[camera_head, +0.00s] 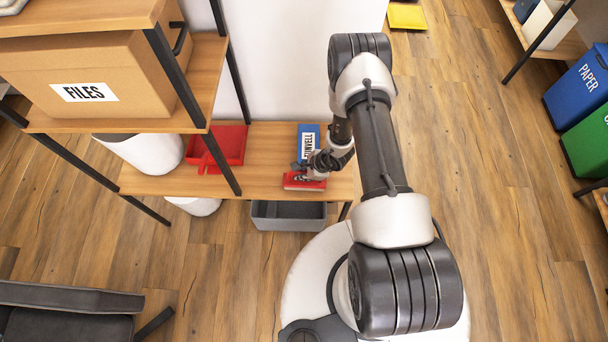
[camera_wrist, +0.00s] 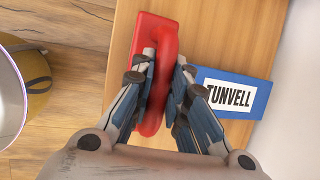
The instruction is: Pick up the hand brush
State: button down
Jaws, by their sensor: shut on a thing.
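The red hand brush (camera_head: 302,185) lies near the front edge of a low wooden shelf (camera_head: 262,165). My gripper (camera_head: 312,172) is over it from above. In the wrist view the brush (camera_wrist: 150,38) has a raised red handle, and my gripper (camera_wrist: 166,68) has one finger on each side of that handle, shut on it. The brush appears to be at the shelf top; any gap beneath it cannot be made out. The underside of the brush is hidden.
A blue box (camera_head: 305,130) marked TUNVELL lies right beside the brush, close to one finger. A red dustpan-like tray (camera_head: 222,145) is further left on the shelf. A grey bin (camera_head: 288,216) sits below the front edge. Shelf posts and a FILES box (camera_head: 100,75) stand left.

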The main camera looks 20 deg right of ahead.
notch_tip(320, 180, up, 20)
jog(key=p, duration=0.5)
jog(key=shift+f+p, duration=0.25)
jog(key=shift+p, duration=0.05)
jog(key=c, duration=2.1)
grip_release()
grip_shut()
